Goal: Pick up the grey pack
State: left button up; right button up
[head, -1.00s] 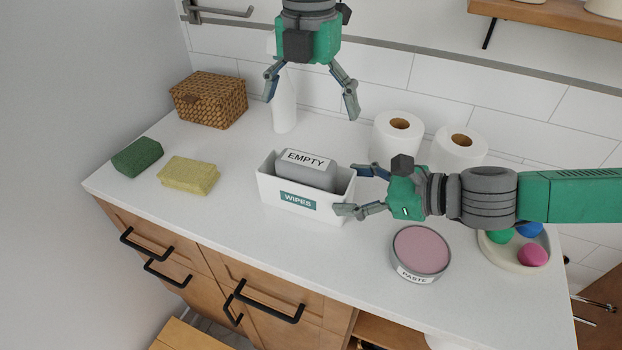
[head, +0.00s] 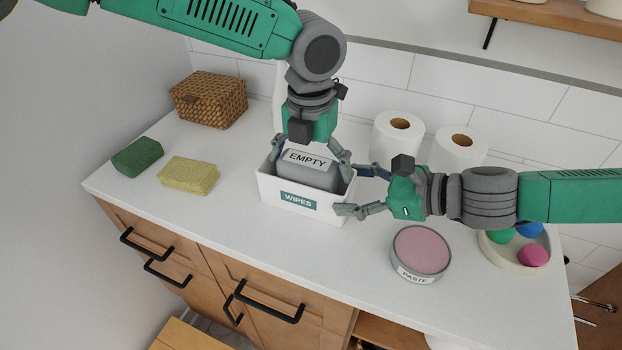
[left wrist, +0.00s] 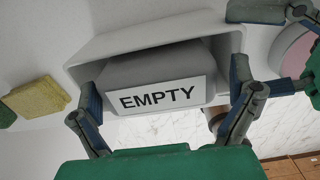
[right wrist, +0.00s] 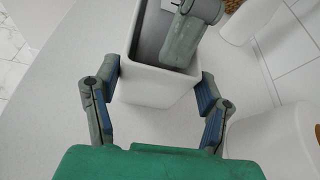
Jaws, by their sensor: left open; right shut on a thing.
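The grey pack (head: 310,174) with an "EMPTY" label sits inside the white bin (head: 270,191) marked "WIPES". The pack also shows in the left wrist view (left wrist: 150,70). My left gripper (head: 310,160) is open above the pack, its fingers on either side of it at the bin's opening; I cannot tell whether they touch it. My right gripper (head: 350,190) is shut on the right end of the bin. In the right wrist view its fingers (right wrist: 160,95) lie along both sides of the bin (right wrist: 155,87).
Two paper rolls (head: 398,138) stand behind my right gripper. A paste tin (head: 421,252) and a tray of coloured balls (head: 505,255) are at right. A yellow sponge (head: 188,175), green sponge (head: 137,157) and wicker basket (head: 208,99) are at left. The front left counter is clear.

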pick_arm(q)
jog(key=c, duration=0.7)
notch_tip(320, 180, up, 10)
dwell(0.4)
pick_arm(e)
jog(key=o, duration=1.3)
jog(key=shift+o, duration=0.2)
